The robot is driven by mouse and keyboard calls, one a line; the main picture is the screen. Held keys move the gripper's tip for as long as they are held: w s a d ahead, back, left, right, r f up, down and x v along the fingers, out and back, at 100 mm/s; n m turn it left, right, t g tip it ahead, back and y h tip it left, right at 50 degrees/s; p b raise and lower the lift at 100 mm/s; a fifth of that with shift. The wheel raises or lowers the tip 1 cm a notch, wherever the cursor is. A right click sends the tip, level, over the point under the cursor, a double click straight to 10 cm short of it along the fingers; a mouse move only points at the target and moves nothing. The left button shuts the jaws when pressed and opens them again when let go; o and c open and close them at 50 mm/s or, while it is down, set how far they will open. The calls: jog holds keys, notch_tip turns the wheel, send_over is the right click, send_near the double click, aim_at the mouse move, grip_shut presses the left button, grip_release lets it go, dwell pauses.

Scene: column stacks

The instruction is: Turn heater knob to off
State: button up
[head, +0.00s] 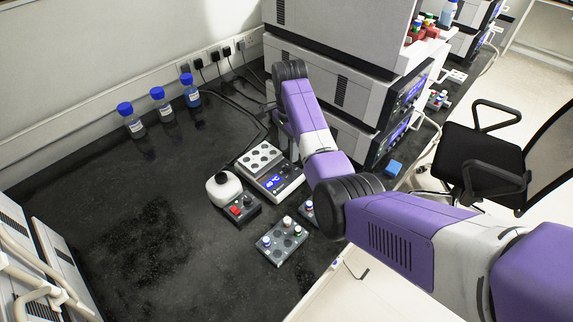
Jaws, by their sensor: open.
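The heater (260,158) is a pale block with several round wells on top. It stands on the black bench, left of my forearm. Its sloped dark front panel (287,182) has a lit blue display with a temperature reading. The knob on this panel is too small to make out, so I cannot tell its setting. My arm reaches across from the lower right, and its far wrist joint is above and behind the heater, in front of the stacked instruments.
A mixer (222,188) with a white top and red switch stands just left of the heater. A grey vial rack (281,241) is in front. Blue-capped bottles (162,104) line the back wall. Stacked instruments (338,75) stand close behind my arm.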

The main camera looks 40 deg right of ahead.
aim_at(289, 166)
jog(key=shift+d+f, duration=0.1)
jog(key=shift+f, duration=3.45)
grip_shut()
